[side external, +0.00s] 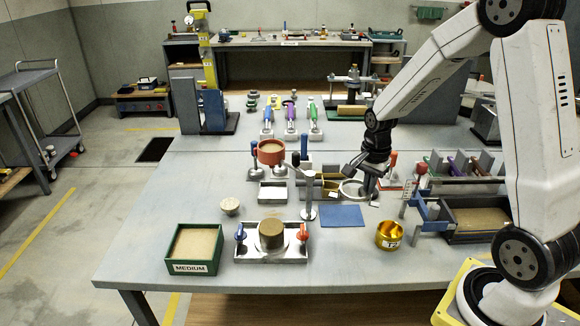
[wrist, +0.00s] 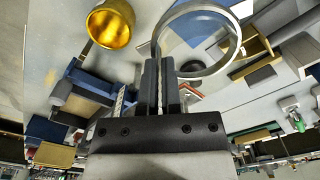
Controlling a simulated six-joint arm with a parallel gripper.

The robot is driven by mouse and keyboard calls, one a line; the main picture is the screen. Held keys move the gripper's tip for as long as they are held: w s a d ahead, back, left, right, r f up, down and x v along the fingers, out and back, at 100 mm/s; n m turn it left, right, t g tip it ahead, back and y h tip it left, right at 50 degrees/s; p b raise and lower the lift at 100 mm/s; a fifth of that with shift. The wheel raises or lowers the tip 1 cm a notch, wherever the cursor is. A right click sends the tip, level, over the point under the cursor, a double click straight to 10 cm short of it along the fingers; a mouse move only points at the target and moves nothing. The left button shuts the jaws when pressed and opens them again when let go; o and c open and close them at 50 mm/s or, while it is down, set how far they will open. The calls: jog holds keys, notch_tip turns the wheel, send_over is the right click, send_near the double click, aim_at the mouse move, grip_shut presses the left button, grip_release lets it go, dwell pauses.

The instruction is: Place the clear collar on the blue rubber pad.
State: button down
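The clear collar (side external: 347,196) is a pale, see-through ring, upright on its axis, behind the blue rubber pad (side external: 341,216). My gripper (side external: 369,186) points down at the collar's right side. In the wrist view my gripper (wrist: 162,62) has its fingers close together with the wall of the collar (wrist: 238,45) between them. I cannot tell whether the collar touches the table. The blue pad lies flat and bare on the table; part of it shows through and beyond the ring in the wrist view (wrist: 196,28).
A brass cup (side external: 389,236) stands right of the pad. A metal post (side external: 309,200) stands close to the pad's left. A metal tray with a brown cylinder (side external: 271,235) and a green MEDIUM box (side external: 193,249) are front left. A blue-ended rack (side external: 425,215) is at right.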

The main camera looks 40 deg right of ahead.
jog(key=w+d+f, duration=0.1)
jog(key=w+f, duration=0.2)
jog(key=f, duration=0.1)
jog(key=shift+w+f, duration=0.4)
jog(key=shift+d, duration=0.1)
jog(key=shift+w+d+f, duration=0.1)
jog(key=shift+w+f, duration=0.05)
jog(key=shift+f, duration=0.8)
jog(key=shift+w+f, duration=0.1)
jog(key=shift+f, duration=0.8)
jog(key=shift+f, duration=0.15)
jog(key=c, duration=0.8)
grip_release()
notch_tip(320, 180, up, 12)
jog(key=shift+r, duration=0.2)
